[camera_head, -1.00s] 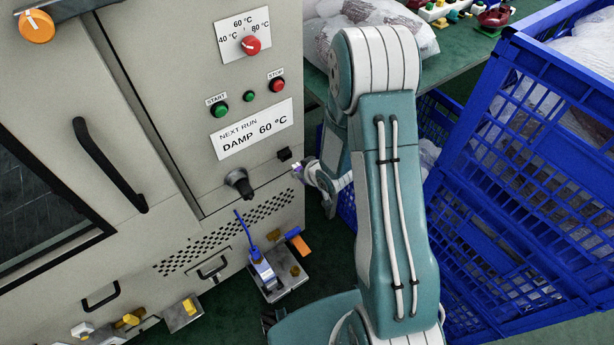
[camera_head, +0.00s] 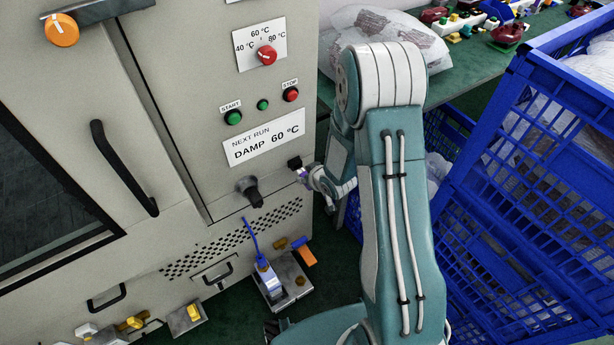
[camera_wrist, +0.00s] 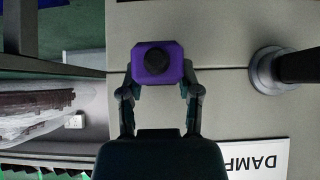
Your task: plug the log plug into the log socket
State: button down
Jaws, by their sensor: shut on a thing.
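A purple plug with a round black middle (camera_wrist: 158,62) is held between the two fingers of my gripper (camera_wrist: 160,88) in the wrist view. I take it to be the log plug. In the head view my gripper (camera_head: 308,177) is at the right edge of the machine front, with a bit of purple showing at its tip. A small black block on the panel (camera_head: 294,162), probably the log socket, is just up and left of the tip. I cannot tell whether plug and block touch. The socket is not visible in the wrist view, perhaps hidden behind the plug.
A black round fitting (camera_head: 250,190) projects from the panel to the left; it also shows in the wrist view (camera_wrist: 272,70). Blue crates (camera_head: 540,190) stand close on the right. A metal block with a blue cable (camera_head: 283,282) is on the floor below.

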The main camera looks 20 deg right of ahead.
aim_at(302, 171)
jog(key=shift+w, duration=0.45)
jog(key=shift+w+a, duration=0.2)
jog(key=shift+w, duration=0.3)
jog(key=shift+w+a, duration=0.15)
jog(key=shift+w, duration=0.35)
dwell(0.5)
jog(key=shift+c, duration=1.1)
grip_release()
jog(key=v, duration=1.1)
jog(key=shift+s+r, duration=0.3)
